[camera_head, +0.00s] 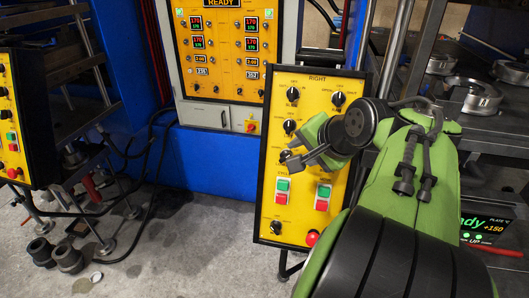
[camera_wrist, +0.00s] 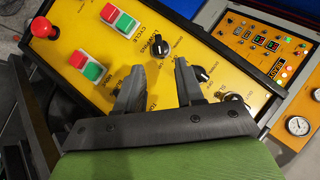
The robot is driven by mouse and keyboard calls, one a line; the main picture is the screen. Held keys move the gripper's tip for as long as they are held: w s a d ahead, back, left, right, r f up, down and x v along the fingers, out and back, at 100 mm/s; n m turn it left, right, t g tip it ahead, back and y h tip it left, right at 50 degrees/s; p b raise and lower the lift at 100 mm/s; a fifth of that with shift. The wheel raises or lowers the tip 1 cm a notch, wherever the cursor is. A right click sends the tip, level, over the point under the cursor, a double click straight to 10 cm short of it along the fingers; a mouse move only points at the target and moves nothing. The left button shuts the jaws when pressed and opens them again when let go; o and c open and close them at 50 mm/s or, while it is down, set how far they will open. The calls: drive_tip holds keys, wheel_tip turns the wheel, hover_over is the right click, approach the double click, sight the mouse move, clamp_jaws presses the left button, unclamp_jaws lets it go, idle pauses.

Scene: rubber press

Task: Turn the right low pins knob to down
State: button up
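The yellow control panel marked RIGHT (camera_head: 310,82) stands in front of my arm, with several black knobs. One knob (camera_head: 285,156) is partly behind my gripper (camera_head: 297,150) in the head view. In the wrist view, my gripper (camera_wrist: 158,68) is open, its two dark fingers apart with nothing between them. A knob (camera_wrist: 160,47) shows just beyond the fingertips, and another knob (camera_wrist: 200,74) is right of the right finger. I cannot tell whether the fingers touch the panel.
The panel also bears green and red push-button pairs (camera_head: 323,197) and a red emergency button (camera_head: 312,238). A yellow display panel marked READY (camera_head: 222,50) is behind on the blue press. Another yellow panel (camera_head: 10,120) is at the left. Grey floor lies between.

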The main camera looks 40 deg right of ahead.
sight(287, 156)
drive_tip(key=b+x, duration=0.1)
drive_tip(key=x, duration=0.7)
drive_tip(key=shift+f+b, duration=0.1)
drive_tip(key=shift+b, duration=0.3)
drive_tip(key=shift+s, duration=0.1)
clamp_jaws()
